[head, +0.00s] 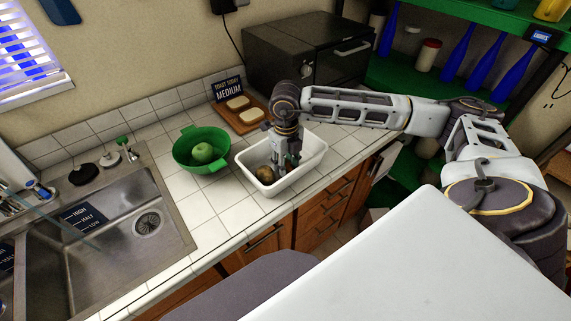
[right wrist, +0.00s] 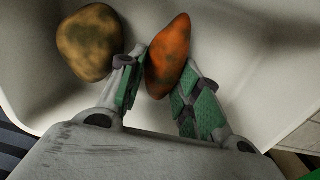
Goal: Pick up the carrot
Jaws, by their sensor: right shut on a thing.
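The carrot (right wrist: 168,52) is a short orange, tapered piece. It sits between the two green-padded fingers of my right gripper (right wrist: 160,84), which is shut on it inside the white tub (right wrist: 225,22). In the head view my right gripper (head: 280,162) reaches down into the white tub (head: 311,160), and the carrot is hidden there. A brown, mottled potato (right wrist: 90,42) lies in the tub beside the left finger; it also shows in the head view (head: 266,174). I cannot tell whether the carrot touches the tub floor. My left gripper is not in view.
Behind is a wooden board (head: 252,129) with bread slices and a dark toaster oven (head: 284,57). A metal sink (head: 115,240) is at left.

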